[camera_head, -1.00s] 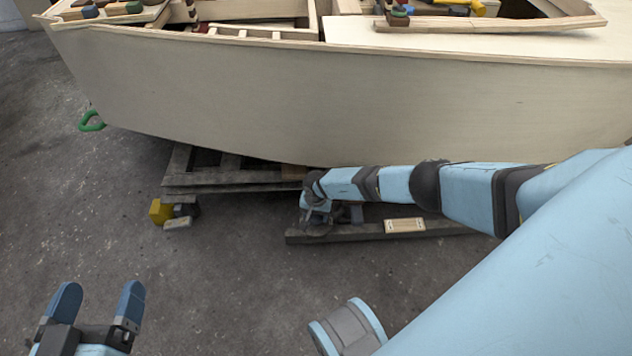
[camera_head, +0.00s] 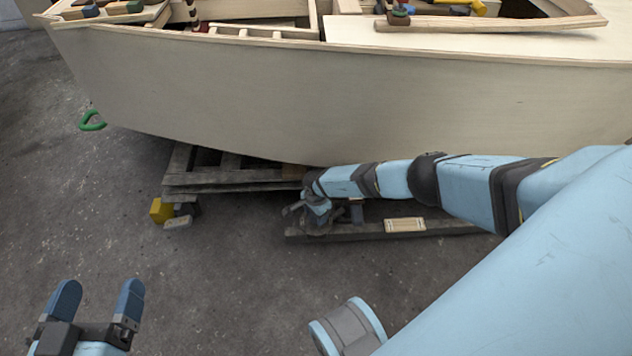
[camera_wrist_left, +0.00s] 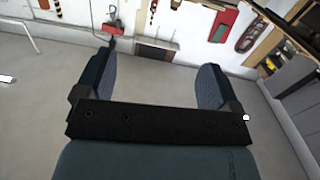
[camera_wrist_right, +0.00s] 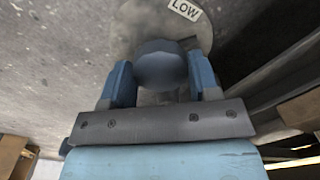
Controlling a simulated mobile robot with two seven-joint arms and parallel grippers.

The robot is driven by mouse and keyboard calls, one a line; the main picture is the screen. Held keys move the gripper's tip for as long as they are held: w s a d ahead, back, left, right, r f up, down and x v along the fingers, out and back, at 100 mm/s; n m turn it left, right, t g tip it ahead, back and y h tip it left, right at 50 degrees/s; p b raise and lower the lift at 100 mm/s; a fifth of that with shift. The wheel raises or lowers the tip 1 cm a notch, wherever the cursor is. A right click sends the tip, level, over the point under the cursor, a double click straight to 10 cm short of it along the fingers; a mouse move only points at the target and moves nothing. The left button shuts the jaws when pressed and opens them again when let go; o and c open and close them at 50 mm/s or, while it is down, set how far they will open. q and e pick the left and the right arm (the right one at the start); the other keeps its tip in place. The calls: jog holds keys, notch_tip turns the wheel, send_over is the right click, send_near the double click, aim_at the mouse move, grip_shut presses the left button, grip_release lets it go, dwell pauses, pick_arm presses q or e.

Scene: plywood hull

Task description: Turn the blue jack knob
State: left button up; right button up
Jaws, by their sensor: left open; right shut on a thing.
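The blue jack knob (camera_wrist_right: 160,62) is a faceted grey-blue knob in the right wrist view. It stands in front of a round grey plate (camera_wrist_right: 140,22) with a white LOW label. My right gripper (camera_wrist_right: 160,78) has one finger on each side of the knob and is shut on it. In the head view my right gripper (camera_head: 316,222) is low beside the hull, at the timber under it, and the knob is hidden there. My left gripper (camera_head: 97,300) is open and empty over the floor at the lower left. It also shows open in the left wrist view (camera_wrist_left: 152,75).
The plywood hull (camera_head: 330,100) rests above a dark pallet (camera_head: 210,185). A timber beam (camera_head: 350,234) with a pale label lies near my right gripper. A yellow block (camera_head: 161,210) sits by the pallet's left corner. A green handle (camera_head: 92,121) shows under the bow. The floor at left is clear.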

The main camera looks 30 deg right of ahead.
jog(key=m, duration=0.4)
jog(key=shift+m+p, duration=0.3)
jog(key=shift+p, duration=0.05)
jog(key=shift+m, duration=1)
jog(key=m+p, duration=0.1)
jog(key=m, duration=0.1)
jog(key=shift+m, duration=0.3)
jog(key=m+p, duration=0.1)
jog(key=m, duration=0.3)
jog(key=shift+w+m, duration=0.1)
jog(key=shift+m, duration=0.2)
jog(key=m, duration=0.4)
jog(key=shift+d+p, duration=0.15)
jog(key=shift+p, duration=0.2)
jog(key=m, duration=0.8)
pick_arm(q)
jog(key=shift+s+d+r+n, duration=0.15)
jog(key=shift+s+r+n, duration=0.2)
jog(key=shift+r+n, duration=0.15)
jog(key=shift+s+d+r+n, duration=0.15)
jog(key=shift+s+r+n, duration=0.15)
jog(key=shift+r+n, duration=0.15)
pick_arm(e)
jog(key=shift+d+m, duration=0.1)
jog(key=shift+m, duration=0.2)
pick_arm(q)
jog(key=shift+r, duration=0.1)
pick_arm(e)
jog(key=shift+m, duration=0.9)
